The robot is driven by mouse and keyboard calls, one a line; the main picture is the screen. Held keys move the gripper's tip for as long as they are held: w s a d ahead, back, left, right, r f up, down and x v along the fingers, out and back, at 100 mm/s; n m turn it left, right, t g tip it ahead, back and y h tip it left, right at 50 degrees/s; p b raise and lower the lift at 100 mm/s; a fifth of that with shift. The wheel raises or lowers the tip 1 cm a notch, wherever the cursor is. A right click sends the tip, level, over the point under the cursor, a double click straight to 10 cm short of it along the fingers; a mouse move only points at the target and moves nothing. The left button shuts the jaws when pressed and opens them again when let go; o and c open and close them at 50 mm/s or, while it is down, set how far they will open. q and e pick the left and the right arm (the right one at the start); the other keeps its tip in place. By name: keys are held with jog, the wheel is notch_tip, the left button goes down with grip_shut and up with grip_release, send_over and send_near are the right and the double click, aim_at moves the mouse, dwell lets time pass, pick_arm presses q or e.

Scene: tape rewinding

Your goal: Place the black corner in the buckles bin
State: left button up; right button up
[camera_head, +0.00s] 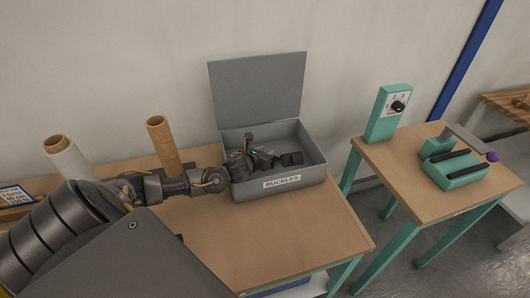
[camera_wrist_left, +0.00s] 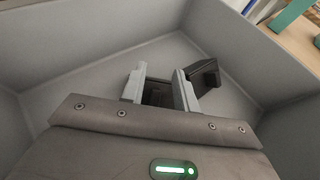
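The grey buckles bin (camera_head: 240,188) stands on the wooden table with its lid up and a BUCKLES label on its front. Its inner walls surround the left wrist view (camera_wrist_left: 60,88). My left gripper (camera_head: 268,158) reaches down inside it from the left. The black corner (camera_head: 292,158) is inside the bin at the fingertips. In the left wrist view the black corner (camera_wrist_left: 208,75) shows beyond the right finger, and dark material fills the space between the fingers (camera_wrist_left: 161,80). The fingers are apart; whether they grip it or stand open around it is unclear. My right gripper is out of view.
A brown cardboard tube (camera_head: 163,145) and a pale roll (camera_head: 68,160) stand behind my left arm. The table right of the bin is clear. A second table (camera_head: 410,165) at right bears a teal control box (camera_head: 386,115) and a teal device (camera_head: 455,168).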

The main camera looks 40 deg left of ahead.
pick_arm(q)
jog(key=shift+r, duration=0.3)
jog(key=v, duration=0.3)
jog(key=b+v, duration=0.1)
jog(key=v, duration=0.2)
jog(key=shift+s+f, duration=0.2)
jog(key=shift+s+d+r, duration=0.1)
jog(key=shift+s+r, duration=0.25)
jog(key=shift+s, duration=0.15)
